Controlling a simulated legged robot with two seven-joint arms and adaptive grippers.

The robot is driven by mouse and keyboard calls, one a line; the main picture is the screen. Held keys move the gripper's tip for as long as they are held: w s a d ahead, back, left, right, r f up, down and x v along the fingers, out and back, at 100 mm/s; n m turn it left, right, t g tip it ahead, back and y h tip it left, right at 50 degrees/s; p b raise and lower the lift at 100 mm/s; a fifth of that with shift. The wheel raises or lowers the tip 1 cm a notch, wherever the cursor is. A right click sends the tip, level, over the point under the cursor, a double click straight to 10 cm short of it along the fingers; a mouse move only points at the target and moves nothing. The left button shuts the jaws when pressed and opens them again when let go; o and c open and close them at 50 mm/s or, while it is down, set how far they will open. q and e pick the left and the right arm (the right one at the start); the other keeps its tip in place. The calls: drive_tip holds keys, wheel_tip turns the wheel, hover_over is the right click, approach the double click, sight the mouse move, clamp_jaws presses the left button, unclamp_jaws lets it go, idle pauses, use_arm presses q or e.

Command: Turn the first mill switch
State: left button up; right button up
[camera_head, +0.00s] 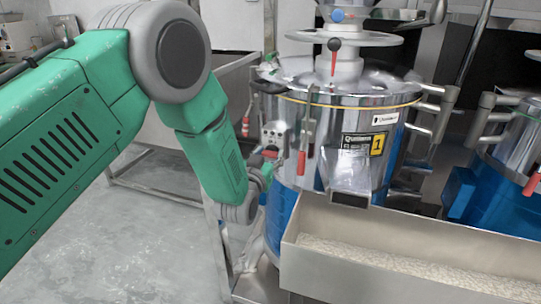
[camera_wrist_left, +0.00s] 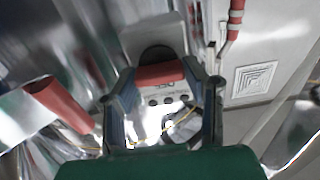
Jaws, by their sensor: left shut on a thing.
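The first mill (camera_head: 345,125) is a shiny steel drum with a blue base and a yellow tag "1". Its grey switch box (camera_head: 274,132) is on the drum's left side. The red switch (camera_head: 270,152) is partly hidden by my left gripper (camera_head: 264,170), which reaches it from the lower left. In the left wrist view, the red switch (camera_wrist_left: 161,74) lies between the two fingers of my left gripper (camera_wrist_left: 164,85), which is shut on it. A dark round part and a pale panel with small dark buttons (camera_wrist_left: 167,100) show around it. My right gripper is in neither view.
A red-handled lever (camera_head: 303,158) hangs close to the right of my left gripper. A steel trough (camera_head: 400,255) with pale grains stands in front of the mill. A second mill (camera_head: 505,170) is at the right. The floor (camera_head: 120,250) at the left is clear.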

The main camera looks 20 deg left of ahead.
use_arm(q)
drive_tip(key=shift+a+n, duration=0.1)
drive_tip(key=shift+n, duration=0.2)
drive_tip(key=n, duration=0.2)
drive_tip(key=shift+n, duration=0.3)
drive_tip(key=n, duration=0.2)
drive_tip(key=shift+f+n, duration=0.1)
drive_tip(key=shift+n, duration=0.3)
drive_tip(key=n, duration=0.2)
drive_tip(key=shift+a+f+n, duration=0.1)
drive_tip(key=shift+n, duration=0.3)
drive_tip(key=n+b, duration=0.1)
drive_tip(key=n, duration=0.3)
drive_tip(key=shift+a+f, duration=0.1)
drive_tip(key=shift+f, duration=0.05)
drive_tip(key=shift+f+n+b, duration=0.1)
drive_tip(key=shift+n+b, duration=1.15)
drive_tip(key=shift+n, duration=1.25)
drive_tip(key=o, duration=1.1)
drive_tip(key=shift+o, duration=0.2)
